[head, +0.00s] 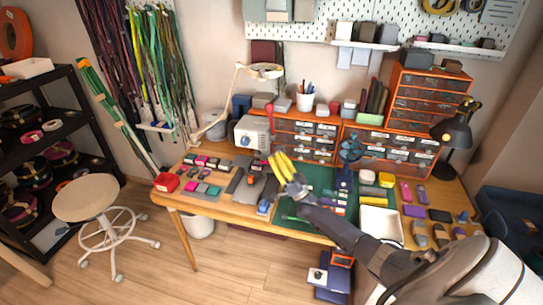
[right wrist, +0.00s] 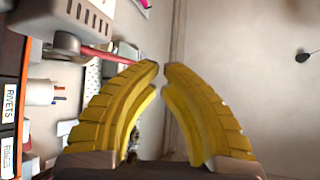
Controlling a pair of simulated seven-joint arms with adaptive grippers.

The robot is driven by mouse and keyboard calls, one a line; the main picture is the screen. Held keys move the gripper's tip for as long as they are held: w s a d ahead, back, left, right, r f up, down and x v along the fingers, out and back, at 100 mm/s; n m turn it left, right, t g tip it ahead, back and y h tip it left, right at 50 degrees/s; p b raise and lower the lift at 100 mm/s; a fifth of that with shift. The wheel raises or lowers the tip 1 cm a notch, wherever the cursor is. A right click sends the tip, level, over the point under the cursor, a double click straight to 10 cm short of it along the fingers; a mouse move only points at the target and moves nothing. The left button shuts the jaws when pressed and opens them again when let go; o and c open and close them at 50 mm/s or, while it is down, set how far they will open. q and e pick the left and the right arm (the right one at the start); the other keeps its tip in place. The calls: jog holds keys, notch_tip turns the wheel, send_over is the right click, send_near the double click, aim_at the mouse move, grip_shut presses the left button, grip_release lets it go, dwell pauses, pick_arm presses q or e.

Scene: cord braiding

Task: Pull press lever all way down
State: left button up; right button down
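A pale grey press box (head: 252,135) stands at the back of the table, left of the orange drawers. Its lever (head: 270,112) has a red handle that points up at the box's right side. In the right wrist view the red lever (right wrist: 105,54) runs from a grey round pivot (right wrist: 68,43), and its far end passes behind a finger. My right gripper (head: 280,166) has yellow ribbed fingers and is in front of and below the lever in the head view. In the right wrist view its fingertips (right wrist: 161,68) almost meet, with nothing seen between them. My left gripper is not in view.
A green mat (head: 313,178) lies under my right arm, with a dark blue device (head: 350,153) on it. Orange drawers (head: 310,135) and a pen cup (head: 305,101) are right of the lever. A white lamp (head: 262,71) hangs above. Small parts cover the table's left side.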

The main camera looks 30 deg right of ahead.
jog(key=s+a+f, duration=0.1)
jog(key=s, duration=0.6)
jog(key=shift+s, duration=0.25)
jog(key=shift+f, duration=0.1)
jog(key=shift+a, duration=0.15)
